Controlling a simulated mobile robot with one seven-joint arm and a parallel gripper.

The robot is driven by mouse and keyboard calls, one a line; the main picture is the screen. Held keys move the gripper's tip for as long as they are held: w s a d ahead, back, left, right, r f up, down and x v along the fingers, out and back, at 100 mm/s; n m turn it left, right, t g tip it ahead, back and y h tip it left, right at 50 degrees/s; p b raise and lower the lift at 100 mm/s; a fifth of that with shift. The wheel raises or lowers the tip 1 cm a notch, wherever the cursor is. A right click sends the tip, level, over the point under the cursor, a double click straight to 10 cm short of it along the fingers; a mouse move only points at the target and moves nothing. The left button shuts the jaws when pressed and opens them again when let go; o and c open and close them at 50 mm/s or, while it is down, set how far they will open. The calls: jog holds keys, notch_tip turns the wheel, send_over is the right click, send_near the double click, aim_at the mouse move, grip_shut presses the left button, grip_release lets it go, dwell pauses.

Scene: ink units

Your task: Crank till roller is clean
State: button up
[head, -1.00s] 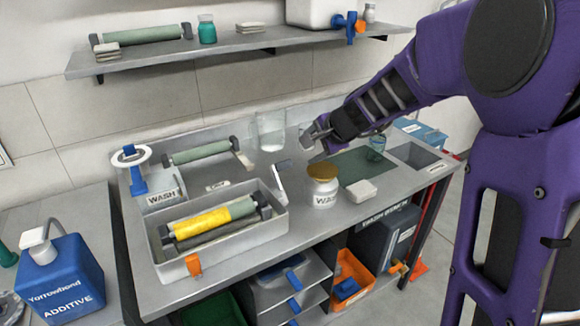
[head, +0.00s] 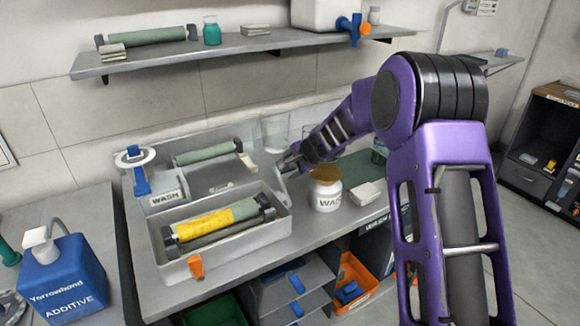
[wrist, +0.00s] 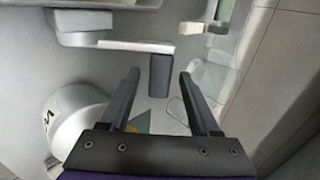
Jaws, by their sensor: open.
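The roller (head: 213,222) lies in a grey metal trough (head: 281,229). Most of its length is yellow with ink and its right end is grey-green. A crank arm (head: 280,186) stands up at the trough's right end. In the wrist view the flat crank arm (wrist: 128,46) ends in a dark grip (wrist: 160,77). My gripper (head: 286,162) is open at the crank. In the wrist view its two fingertips (wrist: 160,74) stand on either side of the dark grip, with a gap on both sides. Contact does not show.
A white jar with a brown lid (head: 326,185) stands close right of the crank, near my gripper. An orange clamp (head: 196,267) sits on the trough's front.

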grip_shut()
dwell(0.3)
dwell(1.2)
